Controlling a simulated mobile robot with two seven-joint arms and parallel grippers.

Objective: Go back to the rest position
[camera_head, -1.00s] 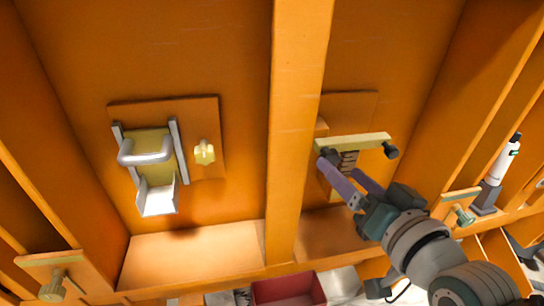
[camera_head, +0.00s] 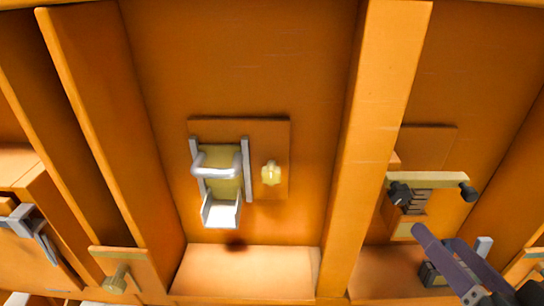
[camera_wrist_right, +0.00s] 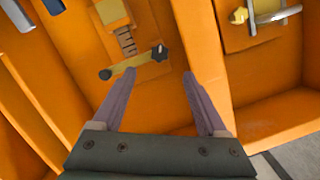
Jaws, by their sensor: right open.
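My right gripper (camera_head: 437,236) is at the lower right of the head view, its purple fingers apart with nothing between them. It is below a pale bar with dark end knobs (camera_head: 438,180) and appears clear of it. In the right wrist view, the open fingers (camera_wrist_right: 160,75) point towards the panel, and the same bar (camera_wrist_right: 130,66) lies tilted beyond the left fingertip. My left gripper does not show.
A silver handle fitting (camera_head: 218,172) and a yellow knob (camera_head: 270,173) are on a wooden plate at centre. A wooden post (camera_head: 375,140) stands between the bays. A brass knob (camera_head: 116,280) and a grey metal fitting (camera_head: 38,238) are at left.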

